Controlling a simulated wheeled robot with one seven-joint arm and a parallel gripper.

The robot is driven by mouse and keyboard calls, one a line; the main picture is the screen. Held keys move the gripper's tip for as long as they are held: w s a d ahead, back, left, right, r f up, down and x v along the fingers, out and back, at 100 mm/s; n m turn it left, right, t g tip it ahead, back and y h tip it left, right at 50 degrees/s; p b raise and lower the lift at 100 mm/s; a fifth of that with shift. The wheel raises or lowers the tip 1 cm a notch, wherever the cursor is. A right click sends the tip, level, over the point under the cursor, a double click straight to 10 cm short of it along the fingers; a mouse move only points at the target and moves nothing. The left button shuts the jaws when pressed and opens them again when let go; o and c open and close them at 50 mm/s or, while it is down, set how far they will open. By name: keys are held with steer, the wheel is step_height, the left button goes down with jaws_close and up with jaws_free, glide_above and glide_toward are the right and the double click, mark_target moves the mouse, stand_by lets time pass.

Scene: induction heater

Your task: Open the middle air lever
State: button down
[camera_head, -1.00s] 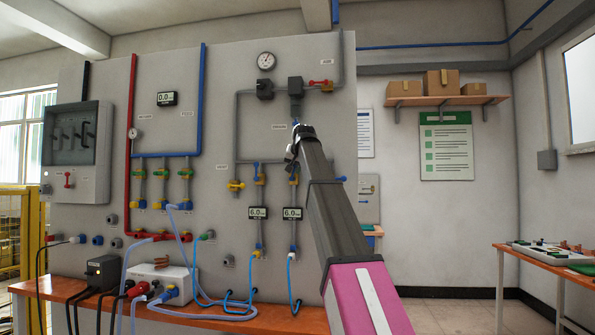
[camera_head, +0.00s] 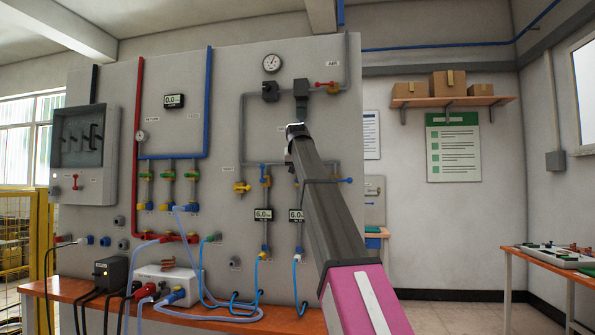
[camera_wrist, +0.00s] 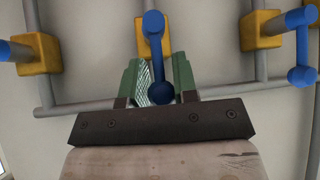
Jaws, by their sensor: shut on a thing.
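The middle air lever (camera_wrist: 160,60) is blue with a rounded end, on a yellow valve body (camera_wrist: 150,42) in the wrist view. It lies between the green pads of my gripper (camera_wrist: 157,80), which is shut on it. In the head view my gripper (camera_head: 294,135) is up at the panel, and my arm hides most of this valve. Other blue levers on yellow valves flank it in the wrist view, one on the left (camera_wrist: 12,51) and one on the right (camera_wrist: 300,50).
The grey panel (camera_head: 225,110) carries red, blue and grey pipes. A pressure gauge (camera_head: 272,62) is near its top. Digital displays (camera_head: 263,215) sit below the air valves. Cables and a white box (camera_head: 168,285) are on the orange bench (camera_head: 245,322). A side table (camera_head: 560,262) stands right.

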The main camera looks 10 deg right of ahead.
steer(key=c, duration=1)
jaws_free()
steer(key=shift+a+f, duration=0.1)
steer(key=v, duration=1)
steer(key=shift+s+r, duration=0.2)
steer(key=shift+r, duration=0.15)
